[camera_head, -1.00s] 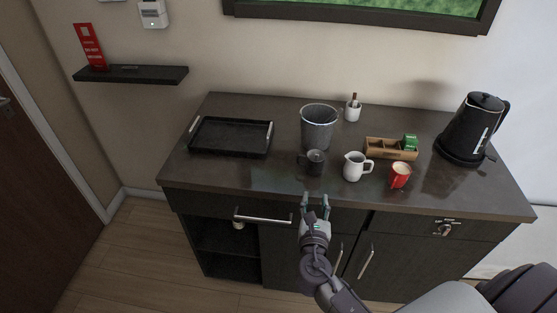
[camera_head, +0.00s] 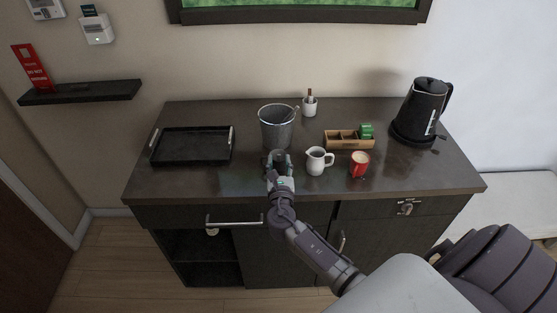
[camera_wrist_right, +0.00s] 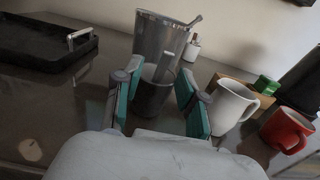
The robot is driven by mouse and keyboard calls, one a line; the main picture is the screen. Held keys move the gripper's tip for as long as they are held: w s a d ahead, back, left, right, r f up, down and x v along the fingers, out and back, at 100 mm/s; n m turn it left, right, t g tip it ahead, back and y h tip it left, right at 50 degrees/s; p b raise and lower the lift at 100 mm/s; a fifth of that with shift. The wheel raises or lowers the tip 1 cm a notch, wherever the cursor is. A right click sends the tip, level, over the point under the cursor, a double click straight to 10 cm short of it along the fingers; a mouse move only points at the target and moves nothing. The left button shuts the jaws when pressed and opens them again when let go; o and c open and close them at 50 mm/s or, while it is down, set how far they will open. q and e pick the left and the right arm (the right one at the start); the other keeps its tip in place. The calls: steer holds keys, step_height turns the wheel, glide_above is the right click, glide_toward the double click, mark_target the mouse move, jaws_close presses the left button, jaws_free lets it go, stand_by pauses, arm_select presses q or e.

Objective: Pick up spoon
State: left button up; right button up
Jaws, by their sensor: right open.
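My right gripper (camera_head: 279,160) is open at the dark cup (camera_head: 280,156) near the front of the counter. In the right wrist view the fingers of the gripper (camera_wrist_right: 159,74) stand on either side of the dark cup (camera_wrist_right: 152,98); I cannot tell whether they touch it. My left gripper is out of view.
A white pitcher (camera_head: 317,162) and a red mug (camera_head: 359,165) stand close on the right. A wooden organizer (camera_head: 348,140), a small white pot (camera_head: 309,106) and a black kettle (camera_head: 421,110) are behind. A black tray (camera_head: 190,146) lies left, with bare counter before it.

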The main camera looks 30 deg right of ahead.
steer(key=shift+x, duration=1.15)
jaws_close()
steer(key=shift+a, duration=0.1)
